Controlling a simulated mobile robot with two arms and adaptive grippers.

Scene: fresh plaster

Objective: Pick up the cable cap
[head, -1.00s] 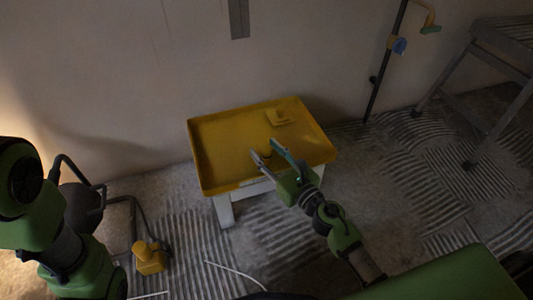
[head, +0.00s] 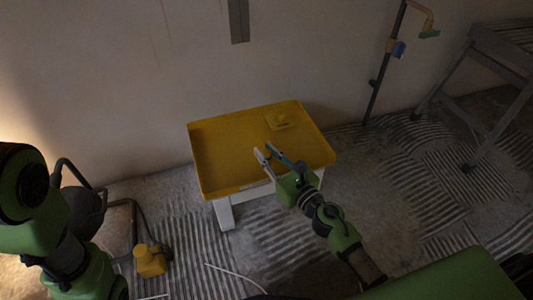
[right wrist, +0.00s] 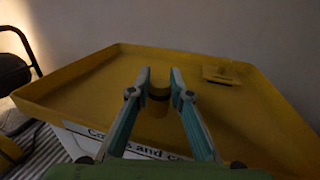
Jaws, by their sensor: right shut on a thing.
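My right gripper (head: 268,152) reaches over the front part of the yellow tray (head: 222,150). In the right wrist view its fingers (right wrist: 159,88) are shut on a small yellowish, roughly cylindrical cable cap (right wrist: 158,91). The cap sits between the fingertips, with the tray floor behind and below it. I cannot tell whether it still touches the tray. In the head view the cap is too small and dark to make out. My left arm shows at the left of the head view, but its gripper does not.
A yellow square piece with a raised knob (head: 279,121) lies at the tray's back right. The tray has a raised rim and stands on white legs near the wall. A yellow object (head: 150,260) and a white cable (head: 233,271) lie on the floor. A grey stand (head: 497,75) is at right.

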